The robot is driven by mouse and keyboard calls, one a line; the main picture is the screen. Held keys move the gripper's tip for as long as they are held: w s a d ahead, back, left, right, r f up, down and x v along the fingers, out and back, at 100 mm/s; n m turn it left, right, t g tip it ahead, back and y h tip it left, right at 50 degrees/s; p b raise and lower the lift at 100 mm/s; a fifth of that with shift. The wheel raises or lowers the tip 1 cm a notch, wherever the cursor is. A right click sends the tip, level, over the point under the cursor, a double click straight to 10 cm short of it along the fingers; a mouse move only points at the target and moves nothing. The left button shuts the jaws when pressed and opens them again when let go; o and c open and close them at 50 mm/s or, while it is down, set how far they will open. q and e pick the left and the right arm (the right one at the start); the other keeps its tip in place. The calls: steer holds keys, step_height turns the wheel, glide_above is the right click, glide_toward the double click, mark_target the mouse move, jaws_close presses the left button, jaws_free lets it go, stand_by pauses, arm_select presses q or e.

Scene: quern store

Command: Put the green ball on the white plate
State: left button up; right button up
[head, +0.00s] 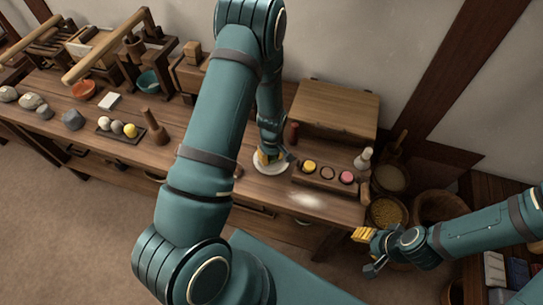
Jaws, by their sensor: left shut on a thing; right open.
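The white plate (268,169) lies on the wooden bench, partly covered by my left gripper and arm. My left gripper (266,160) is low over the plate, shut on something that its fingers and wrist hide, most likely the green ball. I see no green ball elsewhere in the head view. I cannot tell whether the held thing touches the plate. My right gripper (366,250) is open and empty, in front of the bench at the right.
A tray with several balls (126,137) and a wooden pestle-like piece (155,128) stand on the left. A holder with coloured discs (335,184) is right of the plate, before a wooden box (337,107). Baskets (388,212) stand at the right end.

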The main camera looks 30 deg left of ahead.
mark_target(272, 157)
arm_select(q)
steer(key=shift+f, duration=0.15)
steer(key=o, duration=0.8)
steer(key=shift+r, duration=0.2)
step_height(272, 157, up, 12)
steer(key=p, duration=0.3)
steer(key=s+d+f+m, duration=0.2)
steer(key=d, duration=0.1)
steer(key=s+d+f+m+h, duration=0.1)
steer(key=s+d+f, duration=0.1)
steer(key=d, duration=0.1)
steer(key=s+d+f+m+h, duration=0.1)
steer(key=s+d+f+m, duration=0.1)
steer(key=d, duration=0.1)
steer(key=shift+s+d+m+t, duration=0.1)
steer(key=shift+d+m+t, duration=0.2)
steer(key=shift+d, duration=0.1)
steer(key=s+d+m+t+h, duration=0.1)
steer(key=s+d+m, duration=0.3)
steer(key=d, duration=0.4)
steer(key=shift+s+f+h, duration=0.15)
steer(key=shift+s+h, duration=0.25)
steer(key=shift+s, duration=0.2)
